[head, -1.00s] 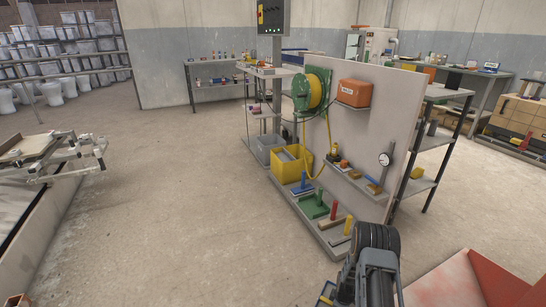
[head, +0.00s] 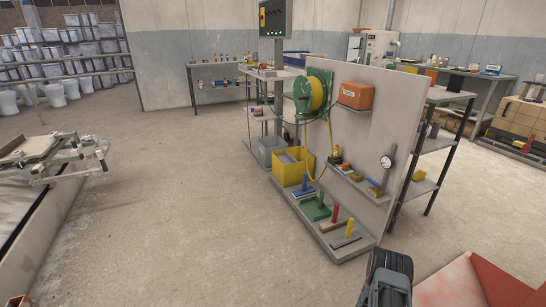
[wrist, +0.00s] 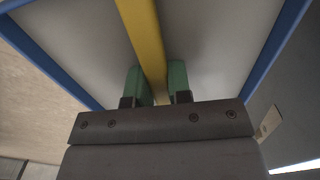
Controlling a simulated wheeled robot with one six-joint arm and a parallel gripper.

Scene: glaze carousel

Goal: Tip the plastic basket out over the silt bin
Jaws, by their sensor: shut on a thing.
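My gripper (wrist: 160,84) is shut on a yellow bar (wrist: 146,40), its green fingertips on either side of it. The bar seems to be the handle of the plastic basket. Pale grey surfaces (wrist: 75,45) and blue edges (wrist: 42,55) around it seem to be the basket's inside and rim; its contents cannot be made out. The head view shows neither gripper nor basket, only part of my arm at the bottom.
An upright panel (head: 385,125) with a green hose reel (head: 311,95) and an orange box (head: 355,95) stands ahead. Coloured handled tools stand on its base (head: 340,245). A red surface (head: 465,285) is at the bottom right. The floor left of the stand is clear.

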